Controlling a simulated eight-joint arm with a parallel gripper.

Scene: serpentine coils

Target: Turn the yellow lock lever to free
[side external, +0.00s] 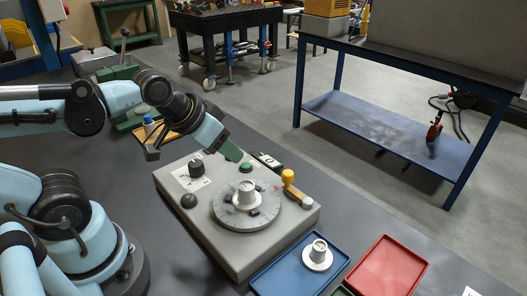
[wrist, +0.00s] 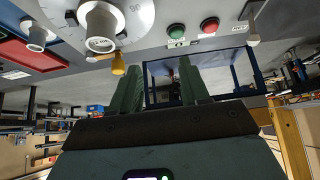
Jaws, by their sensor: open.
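The yellow lock lever (side external: 288,177) stands at the right rear edge of the grey fixture box (side external: 222,246), beside a round grey dial (side external: 228,216). In the wrist view the yellow lever (wrist: 118,64) shows just left of the left fingertip, apparently apart from it. My gripper (side external: 237,154) is above the rear of the box, left of the lever. In the wrist view my gripper (wrist: 160,66) has its two green fingers spread with nothing between them. Only part of the fingers shows in the side view. The lever's free and locked marks are too small to read.
A white hollow part (side external: 246,193) stands on the dial. A green button (wrist: 176,31) and a red button (wrist: 210,25) are on the box. A black knob (side external: 197,168) rises at its left. A blue tray (side external: 272,280) with another white part and a red tray (side external: 388,268) lie in front.

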